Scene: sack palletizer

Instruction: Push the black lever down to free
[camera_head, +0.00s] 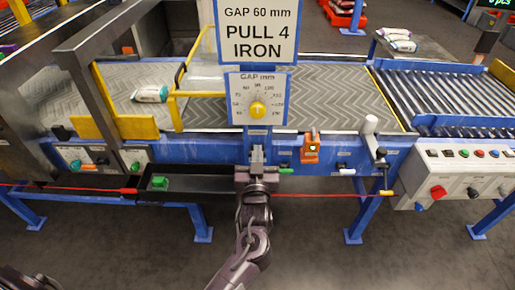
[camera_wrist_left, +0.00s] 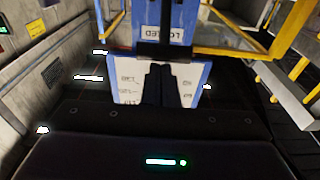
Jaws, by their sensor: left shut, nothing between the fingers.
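My left gripper (camera_head: 257,155) is at the blue post, just under the gap dial, with its fingers shut and pointing up. In the left wrist view the shut fingers (camera_wrist_left: 161,72) are dark and empty. A black bar (camera_wrist_left: 178,50), which may be the black lever, crosses the blue post under a label that seems to read LOCKED. The fingertips are just below this bar in the picture; I cannot tell whether they touch it. In the head view the lever cannot be made out behind the gripper. My right gripper is not in view.
A gap dial (camera_head: 258,103) with a yellow knob sits on the post, under a sign (camera_head: 257,32) reading GAP 60 mm, PULL 4, IRON. A red cord (camera_head: 320,195) runs along the front. An orange device (camera_head: 310,149) hangs to the right. A sack (camera_head: 150,93) lies on the belt.

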